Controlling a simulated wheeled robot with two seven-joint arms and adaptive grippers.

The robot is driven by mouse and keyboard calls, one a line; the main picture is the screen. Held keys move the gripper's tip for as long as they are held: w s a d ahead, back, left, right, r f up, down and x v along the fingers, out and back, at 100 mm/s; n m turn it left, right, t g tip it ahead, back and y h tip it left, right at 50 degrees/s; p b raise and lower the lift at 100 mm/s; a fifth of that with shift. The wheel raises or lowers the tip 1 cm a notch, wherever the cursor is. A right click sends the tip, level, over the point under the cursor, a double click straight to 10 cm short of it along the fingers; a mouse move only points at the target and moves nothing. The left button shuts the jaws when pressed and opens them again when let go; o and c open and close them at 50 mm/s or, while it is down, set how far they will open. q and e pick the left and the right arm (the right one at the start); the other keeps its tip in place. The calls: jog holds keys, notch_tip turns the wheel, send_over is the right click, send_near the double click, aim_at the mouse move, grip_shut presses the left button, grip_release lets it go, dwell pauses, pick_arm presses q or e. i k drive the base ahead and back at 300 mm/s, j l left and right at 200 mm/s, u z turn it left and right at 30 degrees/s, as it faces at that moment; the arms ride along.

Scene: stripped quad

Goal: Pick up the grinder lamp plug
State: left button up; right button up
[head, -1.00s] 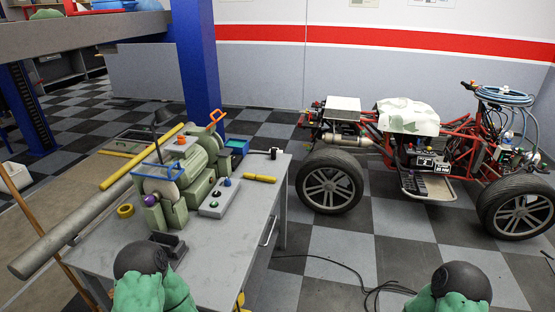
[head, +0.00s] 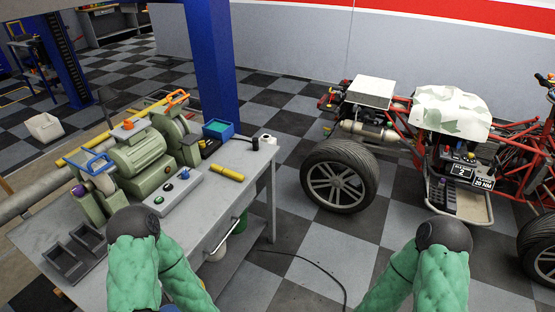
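The green bench grinder (head: 140,160) stands on the grey workbench (head: 225,190) at the left. A small black upright piece (head: 255,144) and a small white piece with a dark face (head: 266,139) sit at the bench's far right corner. One of them may be the lamp plug, but they are too small to tell. A dark lamp-like shape (head: 106,96) shows behind the grinder. Both my arms rise from the bottom edge, left and right, and show green sleeves and black rounded joints. Neither gripper's fingers can be seen.
A yellow cylinder (head: 227,173), a grey button box (head: 173,192) and a blue bin (head: 218,130) are on the bench. A blue pillar (head: 212,65) stands behind it. A red-framed buggy (head: 400,130) is at the right. A black cable (head: 320,265) lies on the checkered floor between.

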aim_at(255, 140)
jog(key=i+l+u, duration=0.25)
jog(key=i+l, duration=0.2)
jog(key=i+l+u, duration=0.25)
jog(key=i+l, duration=0.25)
jog(key=l+u, duration=0.2)
jog(key=l, duration=0.25)
jog(key=k, duration=0.05)
